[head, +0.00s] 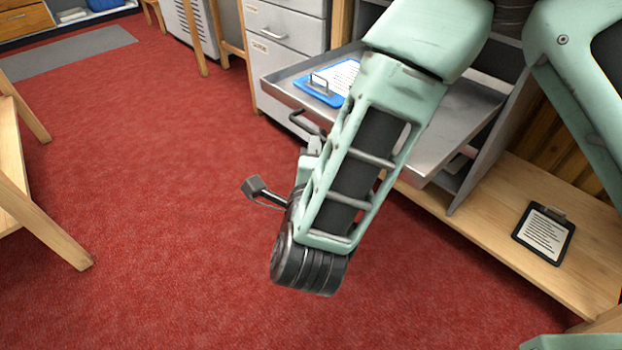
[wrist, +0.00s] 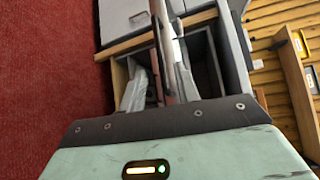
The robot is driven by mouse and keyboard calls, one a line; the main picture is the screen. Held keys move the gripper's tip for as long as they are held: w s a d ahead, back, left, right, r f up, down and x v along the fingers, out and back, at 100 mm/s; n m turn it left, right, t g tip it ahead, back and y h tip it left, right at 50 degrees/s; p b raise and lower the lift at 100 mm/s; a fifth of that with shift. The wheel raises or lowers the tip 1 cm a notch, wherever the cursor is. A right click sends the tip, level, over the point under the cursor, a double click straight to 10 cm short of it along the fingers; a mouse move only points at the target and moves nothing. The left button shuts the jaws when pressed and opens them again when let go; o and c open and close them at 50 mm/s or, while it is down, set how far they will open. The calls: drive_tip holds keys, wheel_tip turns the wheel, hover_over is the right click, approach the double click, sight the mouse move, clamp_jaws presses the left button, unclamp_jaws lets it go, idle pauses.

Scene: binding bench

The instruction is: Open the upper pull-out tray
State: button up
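The upper pull-out tray (head: 455,125) is a grey metal tray that stands well out of its cabinet in the head view. A blue clipboard (head: 318,88) with a white sheet lies on it. The tray's dark bar handle (head: 305,123) shows on its front, partly behind my arm. My gripper (head: 312,146) is mostly hidden behind my forearm, close to the handle. I cannot tell whether it touches the handle. In the wrist view the tray (wrist: 175,60) seems to show nearly edge-on, in front of the cabinet's open compartments; the fingertips cannot be made out.
A grey drawer cabinet (head: 285,30) stands left of the tray. A black clipboard (head: 544,234) lies on a low wooden shelf (head: 500,225) at the right. A wooden frame (head: 40,210) stands at the left edge. Red carpet (head: 150,190) between is clear.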

drive_tip(key=s+r+p, duration=0.1)
drive_tip(key=s, duration=0.7)
drive_tip(key=shift+s+d, duration=0.2)
drive_tip(key=shift+s, duration=0.2)
drive_tip(key=shift+r, duration=0.1)
drive_tip(key=w+a+r+n+g+y, duration=0.2)
drive_tip(key=a+n+g+y, duration=0.2)
drive_tip(key=n+g+y, duration=0.45)
drive_tip(key=s+d+r+n+g+h, duration=0.2)
drive_tip(key=s+d+n+g+h, duration=0.3)
drive_tip(key=d+n, duration=0.45)
drive_tip(key=s+d+r+n+g+h, duration=0.2)
drive_tip(key=s+d+n+g+h, duration=0.15)
drive_tip(key=s+d+n, duration=0.5)
wheel_tip(320, 180, up, 37)
drive_tip(key=w+d+p, duration=0.1)
drive_tip(key=d+p, duration=0.1)
drive_tip(key=p, duration=3.5)
drive_tip(key=shift+d+t, duration=0.3)
drive_tip(key=shift+d, duration=0.05)
